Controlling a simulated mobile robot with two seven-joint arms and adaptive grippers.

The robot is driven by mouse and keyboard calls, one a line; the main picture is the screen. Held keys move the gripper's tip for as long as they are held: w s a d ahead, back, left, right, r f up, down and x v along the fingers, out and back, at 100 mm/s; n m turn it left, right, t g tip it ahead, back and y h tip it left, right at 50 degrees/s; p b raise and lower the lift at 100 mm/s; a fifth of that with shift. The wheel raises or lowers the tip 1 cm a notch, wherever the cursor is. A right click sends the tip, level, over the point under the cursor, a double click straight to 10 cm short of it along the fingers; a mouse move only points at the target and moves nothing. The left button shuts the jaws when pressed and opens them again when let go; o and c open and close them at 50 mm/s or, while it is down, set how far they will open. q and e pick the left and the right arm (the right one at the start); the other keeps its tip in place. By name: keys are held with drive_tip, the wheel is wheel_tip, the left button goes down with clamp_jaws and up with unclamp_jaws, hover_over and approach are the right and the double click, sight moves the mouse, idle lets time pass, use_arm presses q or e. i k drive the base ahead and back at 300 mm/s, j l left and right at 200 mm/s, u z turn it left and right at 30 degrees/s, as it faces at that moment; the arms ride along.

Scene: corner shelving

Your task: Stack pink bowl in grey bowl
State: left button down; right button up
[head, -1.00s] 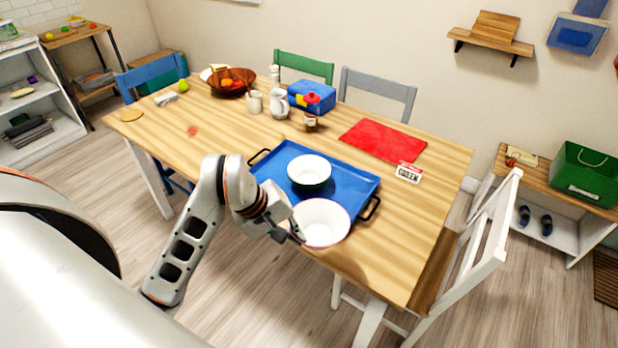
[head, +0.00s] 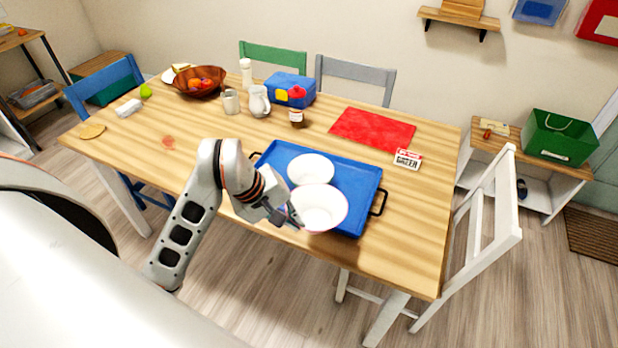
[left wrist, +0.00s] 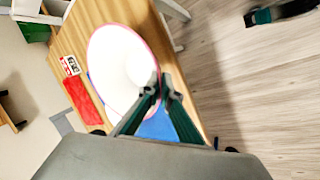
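The pink bowl (head: 319,208), white inside with a pink rim, appears over the near left part of the blue tray (head: 361,180). In the left wrist view the pink bowl (left wrist: 115,65) has its rim between the two fingers. My left gripper (head: 296,219) is shut on that rim at the bowl's near left side; the left wrist view shows its fingertips (left wrist: 160,88) close together. The other bowl, the grey one (head: 311,167), looks pale inside and sits on the tray; the pink bowl overlaps its near edge in the head view. My right gripper is out of view.
The wooden table (head: 400,250) also holds a red mat (head: 372,129), a small sign (head: 407,159), a jar (head: 297,117), a white pitcher (head: 258,101), a blue box (head: 287,88) and a brown fruit bowl (head: 200,84). A white chair (head: 490,230) stands at the right.

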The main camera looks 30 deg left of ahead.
sight(311, 180)
drive_tip(key=j+z, duration=0.2)
drive_tip(key=j, duration=0.35)
drive_tip(key=j+z, duration=0.25)
drive_tip(key=j, duration=0.3)
drive_tip(key=k+j+z, duration=0.2)
drive_tip(key=j, duration=0.3)
drive_tip(key=i+j, duration=0.05)
drive_tip(key=i, duration=0.05)
